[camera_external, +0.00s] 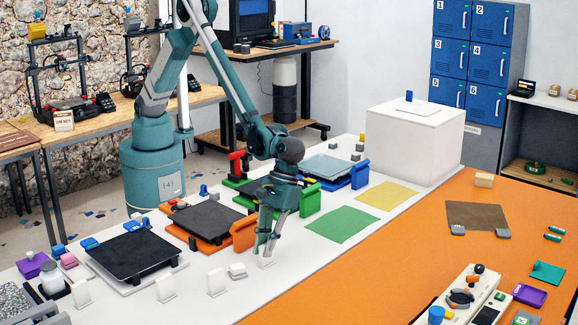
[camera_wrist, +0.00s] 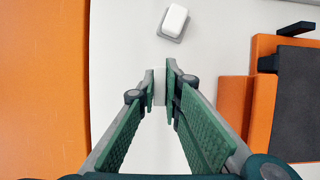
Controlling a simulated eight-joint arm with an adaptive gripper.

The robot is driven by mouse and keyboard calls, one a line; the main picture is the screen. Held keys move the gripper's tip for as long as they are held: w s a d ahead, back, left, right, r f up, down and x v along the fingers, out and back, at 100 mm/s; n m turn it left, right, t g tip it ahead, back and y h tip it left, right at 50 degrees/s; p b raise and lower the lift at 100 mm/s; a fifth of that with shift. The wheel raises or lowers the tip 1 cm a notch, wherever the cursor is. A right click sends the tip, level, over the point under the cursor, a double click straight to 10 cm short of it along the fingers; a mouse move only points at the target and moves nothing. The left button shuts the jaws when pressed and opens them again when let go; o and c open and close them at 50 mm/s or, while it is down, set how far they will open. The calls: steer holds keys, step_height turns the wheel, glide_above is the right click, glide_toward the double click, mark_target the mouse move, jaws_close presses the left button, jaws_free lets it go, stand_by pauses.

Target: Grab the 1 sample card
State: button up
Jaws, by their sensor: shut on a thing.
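My gripper (camera_external: 264,245) points down over the white tabletop, in front of the orange-framed printer bed. In the wrist view its two green-padded fingers (camera_wrist: 160,80) are shut on a thin white card (camera_wrist: 159,90). The lower end of this card (camera_external: 266,262) shows below the fingertips in the external view, at or close to the tabletop. I cannot read any number on it. More white cards stand upright in a row to the left: one card (camera_external: 216,282), another card (camera_external: 166,287) and a third card (camera_external: 81,292).
A small white block on a grey base (camera_external: 237,270) sits just left of my gripper; it also shows in the wrist view (camera_wrist: 174,20). The orange-framed bed (camera_external: 208,219) is close behind. A green mat (camera_external: 342,225) lies clear to the right.

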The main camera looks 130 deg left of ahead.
steer(key=shift+r, duration=0.1)
steer(key=shift+r+p, duration=0.45)
steer(key=shift+r, duration=4.45)
steer(key=shift+a, duration=0.1)
